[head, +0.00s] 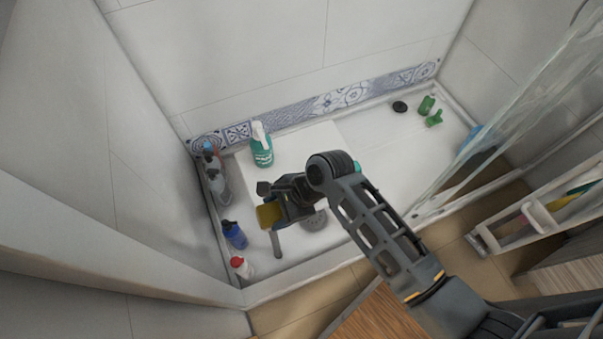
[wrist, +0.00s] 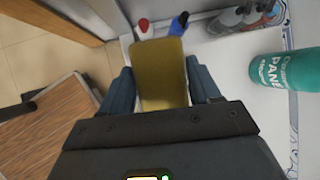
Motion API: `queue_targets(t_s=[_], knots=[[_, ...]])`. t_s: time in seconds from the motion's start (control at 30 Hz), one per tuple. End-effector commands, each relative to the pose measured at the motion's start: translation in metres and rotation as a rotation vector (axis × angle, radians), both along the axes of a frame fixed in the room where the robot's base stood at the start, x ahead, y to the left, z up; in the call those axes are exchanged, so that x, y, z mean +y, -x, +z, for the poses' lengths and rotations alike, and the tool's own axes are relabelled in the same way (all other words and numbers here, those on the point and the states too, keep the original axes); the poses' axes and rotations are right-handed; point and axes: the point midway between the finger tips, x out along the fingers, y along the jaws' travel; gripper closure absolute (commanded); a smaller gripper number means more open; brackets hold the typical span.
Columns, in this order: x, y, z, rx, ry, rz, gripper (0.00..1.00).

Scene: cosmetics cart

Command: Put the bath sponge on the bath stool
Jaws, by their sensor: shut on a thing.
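The bath sponge, a yellow block, is in my gripper in the head view (head: 268,215) and between its two fingers in the wrist view (wrist: 163,72). My gripper (head: 270,216) is shut on it, with a blue-grey finger on each side (wrist: 160,88). A white, flat, square surface that looks like the bath stool (head: 300,146) stands in the shower tray at the back left. The gripper and sponge show in front of it, nearer the camera; my arm hides part of it. I cannot tell their height above the tray.
A teal bottle (head: 261,150) stands on the white surface's back left part. Grey bottles (head: 216,180), a blue bottle (head: 234,235) and a red-capped bottle (head: 242,267) line the left wall. Green items (head: 430,112) lie at the far right. A glass screen (head: 510,110) stands right.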

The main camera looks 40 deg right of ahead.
Motion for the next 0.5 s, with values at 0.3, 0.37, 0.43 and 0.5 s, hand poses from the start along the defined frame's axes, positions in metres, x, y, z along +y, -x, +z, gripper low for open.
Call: queue_targets(t_s=[0.3, 0.37, 0.43, 0.5], knots=[[-0.009, 0.074, -0.044, 0.18, 0.085, 0.062, 0.62], [-0.011, 0.072, -0.044, 0.185, 0.088, 0.064, 0.62], [-0.015, 0.062, -0.044, 0.186, 0.09, 0.065, 0.62], [-0.021, 0.046, -0.044, 0.184, 0.091, 0.065, 0.62]])
